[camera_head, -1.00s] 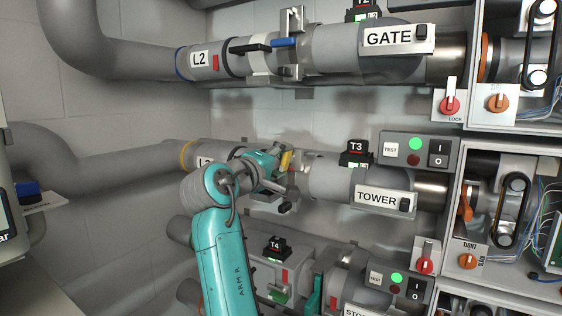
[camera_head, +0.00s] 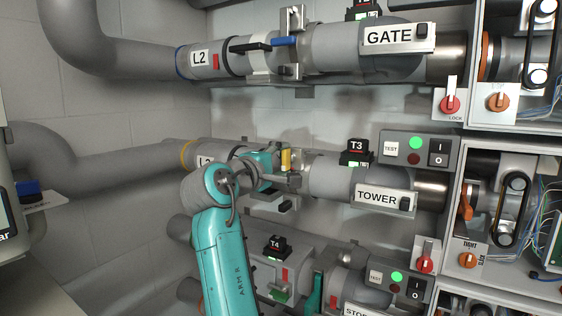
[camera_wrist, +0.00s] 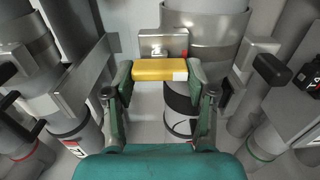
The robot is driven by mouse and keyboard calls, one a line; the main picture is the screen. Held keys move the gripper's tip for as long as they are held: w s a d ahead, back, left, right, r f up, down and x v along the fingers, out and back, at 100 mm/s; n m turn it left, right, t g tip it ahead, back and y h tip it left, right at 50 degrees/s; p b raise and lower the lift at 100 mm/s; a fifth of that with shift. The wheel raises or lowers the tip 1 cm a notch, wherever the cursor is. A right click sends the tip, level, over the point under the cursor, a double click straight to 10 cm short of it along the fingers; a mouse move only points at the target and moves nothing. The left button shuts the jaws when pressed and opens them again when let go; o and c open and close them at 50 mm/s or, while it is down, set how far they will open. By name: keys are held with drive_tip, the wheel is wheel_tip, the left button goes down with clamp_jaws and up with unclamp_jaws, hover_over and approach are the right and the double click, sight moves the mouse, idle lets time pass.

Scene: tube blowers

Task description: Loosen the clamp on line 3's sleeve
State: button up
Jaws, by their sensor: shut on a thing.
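The line 3 pipe (camera_head: 325,176) runs across the middle of the head view, with a yellow ring at its left, a partly hidden L label (camera_head: 204,161), and a TOWER plate (camera_head: 384,199). A yellow clamp handle (camera_head: 286,160) stands about upright there. In the wrist view the handle (camera_wrist: 158,71) lies crosswise between my fingers, with a pale patch at its right end. My gripper (camera_wrist: 161,75) is shut on it, one green finger at each end. The gripper (camera_head: 284,169) is small in the head view. My arm hides part of the sleeve and clamp.
Line 2 (camera_head: 330,47) runs above, with a blue handle (camera_head: 284,43). Line 4's equipment, tagged T4 (camera_head: 275,247), is close below my arm. Switch boxes and open belt housings (camera_head: 515,195) fill the right. Clear wall shows between lines 2 and 3.

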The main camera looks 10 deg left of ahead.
drive_tip(key=o, duration=1.2)
drive_tip(key=shift+c, duration=0.2)
drive_tip(key=shift+a, duration=0.1)
drive_tip(key=v, duration=1.2)
